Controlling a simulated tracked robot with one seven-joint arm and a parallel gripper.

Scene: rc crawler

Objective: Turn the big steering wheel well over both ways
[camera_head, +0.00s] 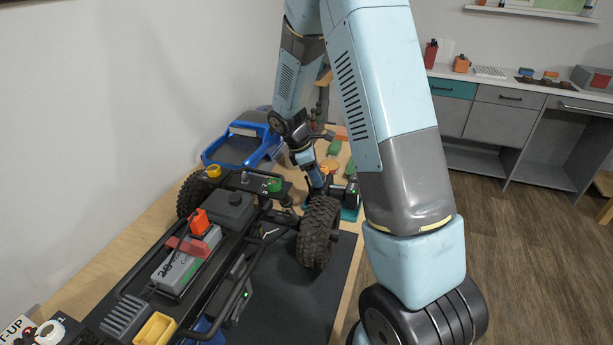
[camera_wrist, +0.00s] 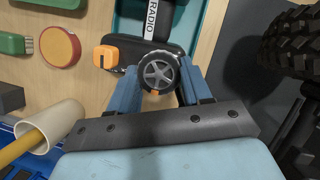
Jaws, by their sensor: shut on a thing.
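The steering wheel (camera_wrist: 158,72) is a small dark ring with grey spokes on a black hand-held radio unit labelled RADIO. An orange mark shows at the lower edge of its rim in the wrist view. My gripper (camera_wrist: 157,78) is shut on the wheel, one blue finger at each side of it. The radio (camera_wrist: 118,52) lies on a teal tray (camera_wrist: 127,24) and has an orange part at its left. In the head view my gripper (camera_head: 316,182) reaches down beside the crawler's front tyre; the wheel cannot be made out there.
The crawler chassis (camera_head: 228,208) stands on a dark mat, its knobby tyre (camera_head: 318,232) close to my gripper; the tyre also shows in the wrist view (camera_wrist: 290,40). A blue body shell (camera_head: 240,148) lies behind.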

